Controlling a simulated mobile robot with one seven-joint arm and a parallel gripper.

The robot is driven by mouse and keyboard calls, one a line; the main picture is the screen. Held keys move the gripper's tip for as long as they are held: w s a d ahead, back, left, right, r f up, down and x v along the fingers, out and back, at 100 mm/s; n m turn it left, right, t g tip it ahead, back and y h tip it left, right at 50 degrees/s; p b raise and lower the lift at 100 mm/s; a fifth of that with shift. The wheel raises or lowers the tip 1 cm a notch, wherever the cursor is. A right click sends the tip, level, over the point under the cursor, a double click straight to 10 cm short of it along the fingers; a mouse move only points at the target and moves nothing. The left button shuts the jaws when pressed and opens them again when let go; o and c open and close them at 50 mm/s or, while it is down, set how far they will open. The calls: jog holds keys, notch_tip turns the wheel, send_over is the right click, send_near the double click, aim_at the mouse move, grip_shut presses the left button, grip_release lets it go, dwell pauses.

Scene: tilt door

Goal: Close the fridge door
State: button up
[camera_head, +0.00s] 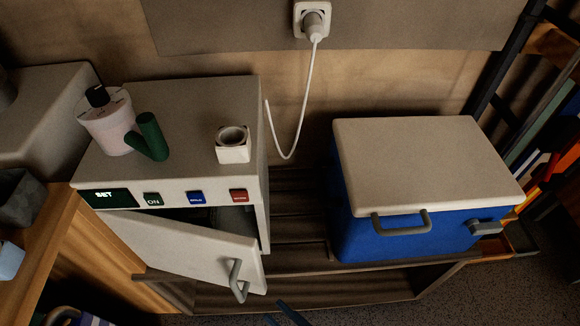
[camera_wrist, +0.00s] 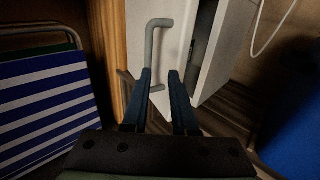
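The small grey fridge (camera_head: 251,190) stands at the left of the head view, with a row of labelled buttons along its top front. Its pale door (camera_head: 190,243) is swung partly open, and a dark gap shows behind its top edge. A grey bar handle (camera_head: 238,282) is on the door's right side. The handle also shows in the wrist view (camera_wrist: 149,50), on the pale door (camera_wrist: 178,40). My gripper (camera_wrist: 160,73) is open, its blue fingers close to the handle's lower part. Whether they touch it is unclear. Only blue fingertips show at the head view's bottom edge.
A pink-white container (camera_head: 108,125), a green object (camera_head: 151,137) and a white cup-like item (camera_head: 233,146) stand on the fridge. A blue cooler (camera_head: 400,235) sits to the right on the slatted bench. A white cable hangs between. A blue-striped item (camera_wrist: 45,95) is left in the wrist view.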

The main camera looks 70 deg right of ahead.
jog(key=shift+s+a, duration=0.1)
jog(key=shift+s, duration=0.6)
jog(key=shift+r+p, duration=0.1)
jog(key=shift+p, duration=0.2)
jog(key=p+v, duration=0.1)
jog(key=v, duration=1.2)
